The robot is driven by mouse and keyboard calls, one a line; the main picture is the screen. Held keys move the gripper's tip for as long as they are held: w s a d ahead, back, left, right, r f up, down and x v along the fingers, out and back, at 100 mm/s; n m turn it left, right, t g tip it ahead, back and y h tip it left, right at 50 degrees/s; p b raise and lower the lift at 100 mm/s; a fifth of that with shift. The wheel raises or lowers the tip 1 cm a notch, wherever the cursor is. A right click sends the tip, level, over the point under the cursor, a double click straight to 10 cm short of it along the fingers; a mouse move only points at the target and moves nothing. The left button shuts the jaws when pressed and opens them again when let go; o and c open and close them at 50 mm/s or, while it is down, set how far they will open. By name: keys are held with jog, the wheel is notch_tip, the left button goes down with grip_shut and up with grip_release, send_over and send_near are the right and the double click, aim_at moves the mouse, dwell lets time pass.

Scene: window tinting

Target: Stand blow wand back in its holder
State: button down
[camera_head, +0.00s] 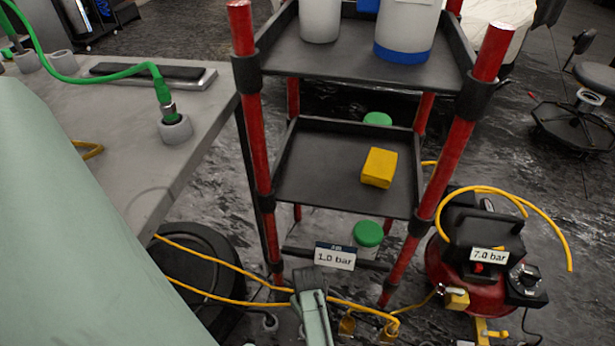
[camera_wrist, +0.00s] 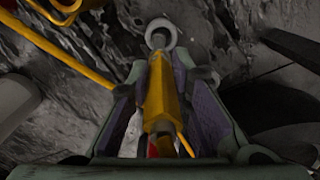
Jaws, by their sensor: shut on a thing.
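My gripper (camera_head: 312,300) is low in the head view, in front of the cart's lower end. In the wrist view, my gripper (camera_wrist: 160,95) is shut on the yellow blow wand (camera_wrist: 162,90), which lies lengthwise between the two finger pads. A grey ring (camera_wrist: 160,32) shows at the wand's far end; I cannot tell whether it is part of the wand or a holder. On the grey table, a green-hosed tool (camera_head: 163,92) stands in a round grey holder (camera_head: 175,131). The wand's own body is mostly hidden in the head view.
A red-posted cart with black shelves (camera_head: 320,185) carries a yellow block (camera_head: 379,167). A "1.0 bar" label (camera_head: 335,257) shows at its base. A red compressor (camera_head: 440,270) marked "7.0 bar" stands right. A yellow hose (camera_head: 225,262) crosses low. A stool (camera_head: 585,110) is far right.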

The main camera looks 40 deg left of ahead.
jog(key=shift+s+d+f, duration=0.1)
jog(key=shift+f, duration=0.65)
jog(key=shift+s+d+f, duration=0.1)
jog(key=shift+f, duration=0.65)
jog(key=c, duration=1.5)
grip_release()
jog(key=shift+a+r, duration=0.1)
jog(key=shift+r, duration=0.05)
jog(key=shift+o, duration=0.2)
jog(key=shift+r, duration=0.1)
notch_tip(320, 180, up, 12)
jog(key=shift+w+a+f+p, duration=0.1)
jog(key=shift+f+p, duration=0.1)
jog(key=shift+p, duration=0.25)
jog(key=shift+r, duration=0.15)
